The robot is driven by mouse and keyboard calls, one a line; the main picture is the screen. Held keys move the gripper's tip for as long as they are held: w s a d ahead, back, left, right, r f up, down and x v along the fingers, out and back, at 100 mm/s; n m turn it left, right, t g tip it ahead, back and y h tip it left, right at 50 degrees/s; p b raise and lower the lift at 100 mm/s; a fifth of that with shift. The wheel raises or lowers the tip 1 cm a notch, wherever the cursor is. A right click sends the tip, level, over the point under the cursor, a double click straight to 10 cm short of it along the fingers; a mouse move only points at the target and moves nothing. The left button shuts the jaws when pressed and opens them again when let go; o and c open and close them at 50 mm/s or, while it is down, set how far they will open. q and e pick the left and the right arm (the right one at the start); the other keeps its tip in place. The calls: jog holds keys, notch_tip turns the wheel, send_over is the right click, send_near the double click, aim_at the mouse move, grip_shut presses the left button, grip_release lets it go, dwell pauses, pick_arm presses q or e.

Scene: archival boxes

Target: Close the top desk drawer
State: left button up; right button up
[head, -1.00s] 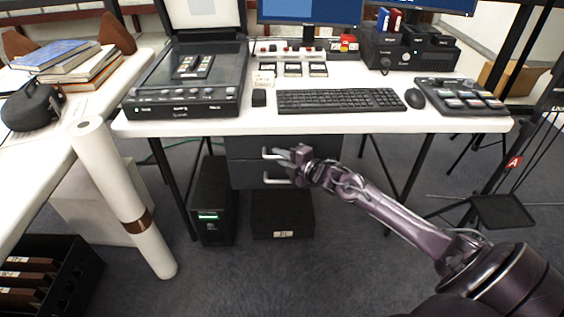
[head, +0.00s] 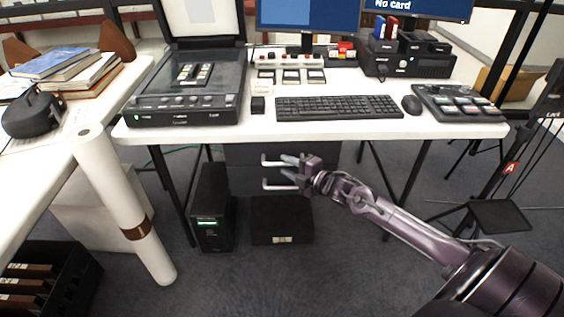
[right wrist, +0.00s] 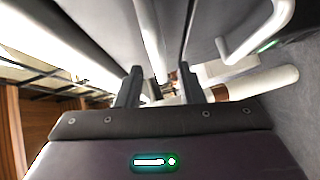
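The dark drawer unit (head: 240,153) hangs under the white desk. Its top drawer has a pale bar handle (head: 268,160), and a second pale handle (head: 272,186) sits below it. How far the top drawer stands out is hard to tell. My right gripper (head: 288,168) is at the right end of these handles, in front of the drawer fronts. In the right wrist view its two dark fingers (right wrist: 161,88) are apart, with a pale bar (right wrist: 149,35) lined up between them. Whether they touch it cannot be told. The other handle (right wrist: 258,35) shows at the right. My left gripper is out of view.
A black computer tower (head: 211,207) and a dark box (head: 282,220) stand on the floor below. The desktop (head: 340,124) above holds a keyboard (head: 338,107) and a scanner (head: 186,90). A white roll (head: 115,200) leans at the left.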

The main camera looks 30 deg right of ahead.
jog(key=v, duration=0.3)
jog(key=shift+s+d+r+p, duration=0.1)
jog(key=shift+s+p, duration=0.1)
jog(key=shift+p, duration=0.15)
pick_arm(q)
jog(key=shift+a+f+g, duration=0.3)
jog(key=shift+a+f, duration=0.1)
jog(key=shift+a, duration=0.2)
pick_arm(e)
jog(key=shift+s, duration=0.35)
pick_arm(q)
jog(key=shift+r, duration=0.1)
